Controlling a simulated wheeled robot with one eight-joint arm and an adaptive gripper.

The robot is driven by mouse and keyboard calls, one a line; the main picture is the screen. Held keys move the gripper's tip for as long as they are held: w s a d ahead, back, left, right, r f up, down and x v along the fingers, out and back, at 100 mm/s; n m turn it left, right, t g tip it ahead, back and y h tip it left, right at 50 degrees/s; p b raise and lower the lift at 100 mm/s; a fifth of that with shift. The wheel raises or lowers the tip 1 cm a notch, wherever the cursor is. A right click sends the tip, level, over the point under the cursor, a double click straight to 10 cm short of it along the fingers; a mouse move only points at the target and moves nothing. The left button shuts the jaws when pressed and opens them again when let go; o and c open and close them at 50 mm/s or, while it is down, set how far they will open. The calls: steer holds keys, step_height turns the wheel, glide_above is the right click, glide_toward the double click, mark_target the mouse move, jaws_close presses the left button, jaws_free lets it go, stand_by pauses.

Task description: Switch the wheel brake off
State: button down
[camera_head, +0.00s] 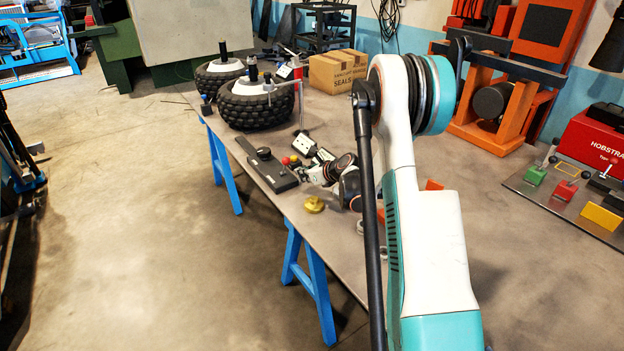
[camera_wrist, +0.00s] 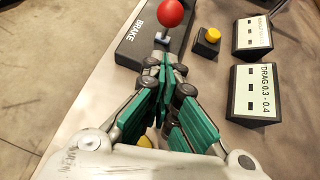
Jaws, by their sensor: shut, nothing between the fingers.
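The black brake box (camera_wrist: 150,35) with white BRAKE lettering lies on the table; it also shows in the head view (camera_head: 266,166). A red ball knob (camera_wrist: 170,12) stands above a light base on it, at the top of the wrist view. My gripper (camera_wrist: 163,68) is shut and empty, its green-padded fingers together just below the knob's base in the picture, apart from the knob. In the head view my gripper (camera_head: 318,174) is beside the right end of the box, partly hidden by my arm. The wheels (camera_head: 257,108) stand farther back on the table.
A yellow button (camera_wrist: 208,40) on a black block stands right of the brake box. Two sloped display blocks are at the right, one marked DRAG (camera_wrist: 257,90). A yellow knob (camera_head: 314,204) lies near the table's front edge. A cardboard box (camera_head: 335,70) stands behind.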

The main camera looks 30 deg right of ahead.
mark_target(289, 160)
steer(key=w, duration=0.2)
steer(key=w+r, duration=0.1)
steer(key=shift+a+b, duration=0.3)
steer(key=shift+a, duration=0.1)
steer(key=shift+r, duration=0.15)
steer(key=shift+w+r+g+p, duration=0.2)
steer(key=shift+g+p, duration=0.1)
steer(key=shift+p, duration=0.1)
steer(key=shift+w+r+g+p, duration=0.25)
steer(key=shift+g+p, duration=0.05)
steer(key=shift+p, duration=0.05)
steer(key=shift+w+a+r+g+p, duration=0.1)
steer(key=shift+w+r+g+p, duration=0.8)
steer(key=shift+g+p, duration=0.25)
steer(key=shift+w+r+g+p, duration=0.25)
steer(key=shift+w+p, duration=0.1)
steer(key=shift+w, duration=0.25)
steer(key=shift+w+r+g+p, duration=0.2)
steer(key=shift+w+p, duration=0.1)
steer(key=shift+w, duration=0.3)
steer(key=shift+w+r, duration=0.15)
steer(key=shift+w, duration=0.8)
steer(key=shift+w+r, duration=0.1)
steer(key=shift+w, duration=1.1)
